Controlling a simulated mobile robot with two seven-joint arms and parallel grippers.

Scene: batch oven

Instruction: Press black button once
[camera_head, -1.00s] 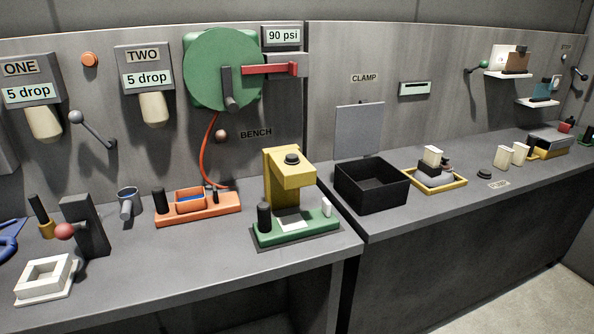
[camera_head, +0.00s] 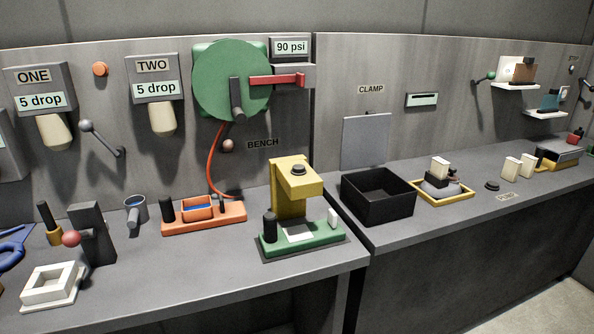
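A round black button (camera_head: 492,185) lies low on the right bench, between a yellow-rimmed tray and two cream blocks. Another round black cap (camera_head: 298,169) sits on top of the yellow press (camera_head: 289,204) on the left bench. I cannot tell from the picture alone which of the two is the black button of the task. Nothing covers or touches either one. Neither of my grippers shows in the view.
A black open bin (camera_head: 378,197) and the yellow-rimmed tray (camera_head: 466,200) stand left of the low button. Two cream blocks (camera_head: 519,166) stand to its right. An orange holder (camera_head: 235,216) is left of the press. A small label lies in front of the low button.

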